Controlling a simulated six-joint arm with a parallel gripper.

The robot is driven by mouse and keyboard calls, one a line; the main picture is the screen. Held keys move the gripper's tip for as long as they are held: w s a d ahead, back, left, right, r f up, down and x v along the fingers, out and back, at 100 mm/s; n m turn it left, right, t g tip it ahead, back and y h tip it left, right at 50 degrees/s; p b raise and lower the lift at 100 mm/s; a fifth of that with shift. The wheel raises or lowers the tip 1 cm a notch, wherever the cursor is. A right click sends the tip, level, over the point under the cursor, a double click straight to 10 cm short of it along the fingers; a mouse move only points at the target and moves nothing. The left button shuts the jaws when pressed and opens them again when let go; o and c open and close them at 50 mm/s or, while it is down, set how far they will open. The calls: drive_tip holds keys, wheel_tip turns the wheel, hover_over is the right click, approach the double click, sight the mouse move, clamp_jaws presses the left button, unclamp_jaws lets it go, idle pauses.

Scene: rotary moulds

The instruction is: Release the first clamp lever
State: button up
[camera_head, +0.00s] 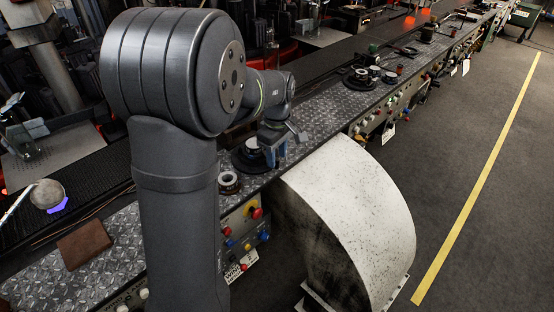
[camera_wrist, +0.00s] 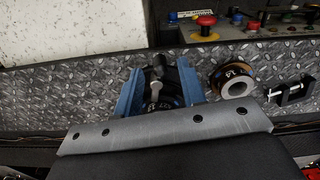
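My gripper (camera_wrist: 158,90) shows two blue fingers standing well apart in the wrist view. Between and below them is a dark round mould (camera_wrist: 158,107) with a black clamp part and a small grey lever (camera_wrist: 155,91). The fingers are on either side of the lever; I cannot tell whether either touches the mould. In the head view my gripper (camera_head: 272,147) is over the near edge of the bench at the mould (camera_head: 247,157), and its fingers hide part of it. The lever is too small to make out there.
A ring marked 14 (camera_wrist: 236,80) lies beside the mould, with a black C-shaped piece (camera_wrist: 290,92) farther right. A panel with a red button (camera_head: 256,213) is on the bench front. A large white curved housing (camera_head: 350,205) stands close by. More moulds (camera_head: 362,78) sit farther along.

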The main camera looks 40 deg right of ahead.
drive_tip(key=shift+f, duration=1.15)
clamp_jaws()
